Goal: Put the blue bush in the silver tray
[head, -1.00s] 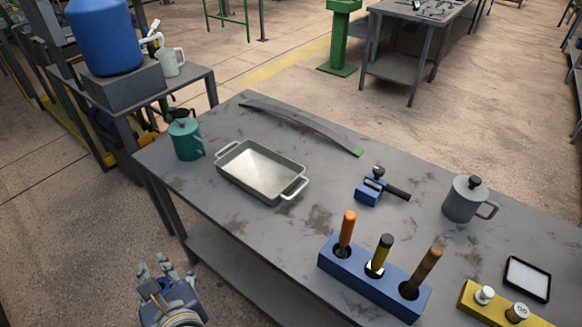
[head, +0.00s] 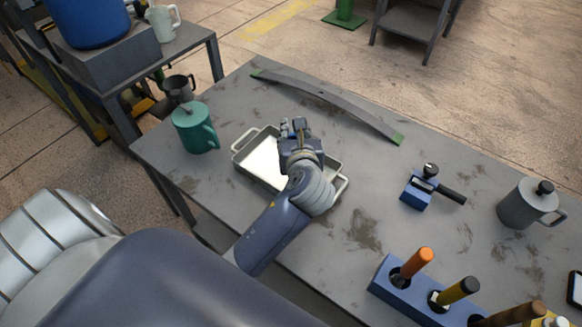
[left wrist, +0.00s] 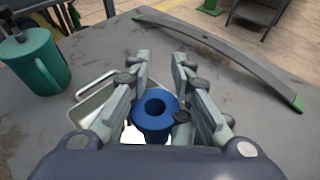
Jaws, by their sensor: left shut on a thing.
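The silver tray (head: 262,160) is a shallow rectangular pan with a handle at each end, on the grey workbench; it shows partly in the left wrist view (left wrist: 92,112). My left gripper (head: 294,126) is over the tray and hides part of it. In the left wrist view, the blue bush (left wrist: 155,111), a flanged ring with a round hole, is between the fingers of my left gripper (left wrist: 162,75), which is shut on it. Part of the tray's bright floor shows below the bush. The bush is hidden in the head view. My right gripper is not in view.
A green mug (head: 195,128) stands left of the tray. A curved grey strip (head: 330,103) lies behind it. To the right are a blue clamp-like tool (head: 420,192), a grey lidded pot (head: 526,205) and a blue holder (head: 392,288) with handled tools.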

